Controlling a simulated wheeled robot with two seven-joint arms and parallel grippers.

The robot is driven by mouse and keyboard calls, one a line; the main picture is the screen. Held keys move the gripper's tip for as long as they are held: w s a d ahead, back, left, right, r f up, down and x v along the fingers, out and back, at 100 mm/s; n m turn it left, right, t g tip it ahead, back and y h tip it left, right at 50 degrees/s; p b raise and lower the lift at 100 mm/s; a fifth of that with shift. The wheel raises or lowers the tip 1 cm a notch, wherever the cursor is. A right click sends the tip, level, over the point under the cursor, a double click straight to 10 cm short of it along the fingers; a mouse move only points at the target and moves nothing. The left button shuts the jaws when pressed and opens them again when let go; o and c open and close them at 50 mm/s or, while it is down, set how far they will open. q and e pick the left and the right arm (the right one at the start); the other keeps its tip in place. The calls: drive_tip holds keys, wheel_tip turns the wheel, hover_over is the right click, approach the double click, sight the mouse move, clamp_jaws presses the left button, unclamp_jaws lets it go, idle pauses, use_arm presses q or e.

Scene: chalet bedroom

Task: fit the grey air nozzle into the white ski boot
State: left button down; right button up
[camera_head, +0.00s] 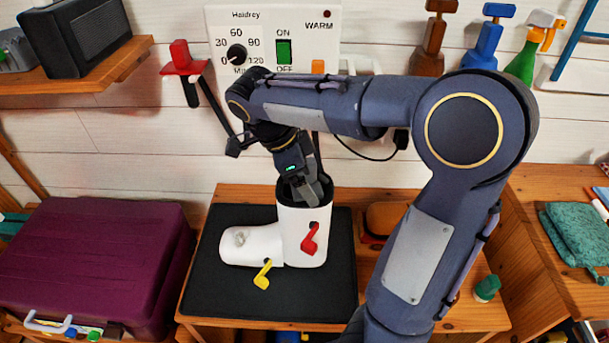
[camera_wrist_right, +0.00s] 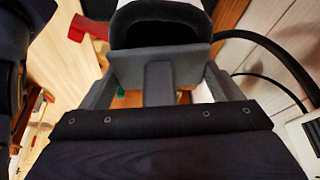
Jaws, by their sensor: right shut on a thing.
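The white ski boot (camera_head: 291,228) stands upright on a black mat (camera_head: 205,285), its toe pointing left. It has a red buckle (camera_head: 310,240) and a yellow buckle (camera_head: 263,275). My right gripper (camera_head: 304,188) points down at the boot's dark opening, its fingertips at the rim. In the right wrist view it is shut on a grey piece (camera_wrist_right: 160,84), which looks like the air nozzle. The boot's black-lined opening (camera_wrist_right: 158,25) is just beyond it. How far the nozzle is inside the opening I cannot tell. My left gripper is not in view.
A white dryer panel (camera_head: 222,22) with dial and green switch is on the wall behind. A black hose (camera_head: 360,155) loops near my right arm. A purple case (camera_head: 95,255) stands left, a green cloth (camera_head: 575,235) lies right. The mat's front left is free.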

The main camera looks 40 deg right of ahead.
drive_tip(key=shift+s+a+f+b, duration=0.1)
drive_tip(key=shift+f+b, duration=0.05)
drive_tip(key=shift+f, duration=0.3)
drive_tip(key=shift+s+a+f+b, duration=0.1)
drive_tip(key=shift+f+b, duration=0.05)
drive_tip(key=shift+f, duration=0.25)
drive_tip(key=shift+d, duration=0.1)
drive_tip(key=o, duration=0.9)
drive_tip(key=shift+f, duration=0.1)
drive_tip(key=p+v, duration=0.1)
drive_tip(key=v, duration=0.8)
drive_tip(key=shift+r, duration=0.35)
drive_tip(key=shift+d, duration=0.15)
drive_tip(key=shift+s, duration=0.1)
